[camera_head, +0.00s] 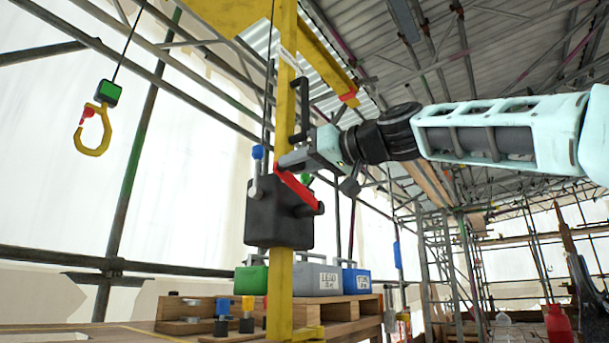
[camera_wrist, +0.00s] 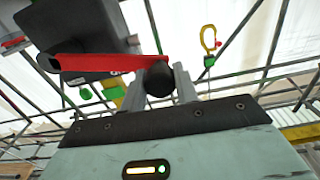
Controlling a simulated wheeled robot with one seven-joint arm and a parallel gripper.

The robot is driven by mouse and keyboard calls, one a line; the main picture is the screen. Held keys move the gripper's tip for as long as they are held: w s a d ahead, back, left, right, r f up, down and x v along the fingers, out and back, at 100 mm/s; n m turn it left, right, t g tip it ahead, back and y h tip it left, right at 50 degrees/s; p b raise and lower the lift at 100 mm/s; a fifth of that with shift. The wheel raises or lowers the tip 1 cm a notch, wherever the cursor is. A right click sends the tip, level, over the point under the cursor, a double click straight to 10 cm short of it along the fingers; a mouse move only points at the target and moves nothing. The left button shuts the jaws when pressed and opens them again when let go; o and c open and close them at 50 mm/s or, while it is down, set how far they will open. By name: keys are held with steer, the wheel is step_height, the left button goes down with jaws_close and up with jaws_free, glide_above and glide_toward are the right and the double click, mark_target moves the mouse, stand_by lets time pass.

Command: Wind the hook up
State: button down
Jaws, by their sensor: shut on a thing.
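The yellow hook (camera_head: 92,130) with a red latch and a green block hangs from a thin cable at the upper left in the head view. It also shows in the wrist view (camera_wrist: 208,40). The dark winch box (camera_head: 278,215) is mounted on the yellow post (camera_head: 287,80). A red crank arm (camera_head: 294,188) runs across its front; it also shows in the wrist view (camera_wrist: 95,62). My gripper (camera_wrist: 160,85) is shut on the black round knob (camera_wrist: 158,78) at the crank's end. The gripper hides part of the crank in the head view.
Green, grey and blue weights (camera_head: 316,280) stand on a wooden pallet behind the post. Small blue, yellow and black parts (camera_head: 235,315) sit on the wooden surface at lower left. Scaffold poles (camera_head: 135,150) surround the place. Air around the hook looks clear.

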mark_target(297, 185)
steer(key=shift+s+a+f+n+b, duration=0.15)
steer(key=shift+f+n+b, duration=1.55)
steer(key=shift+f+b, duration=0.65)
steer(key=c, duration=1.1)
jaws_free()
steer(key=shift+o, duration=0.2)
steer(key=b+v, duration=0.5)
steer(key=v, duration=1.2)
steer(key=shift+s+b, duration=0.15)
steer(key=shift+b, duration=0.25)
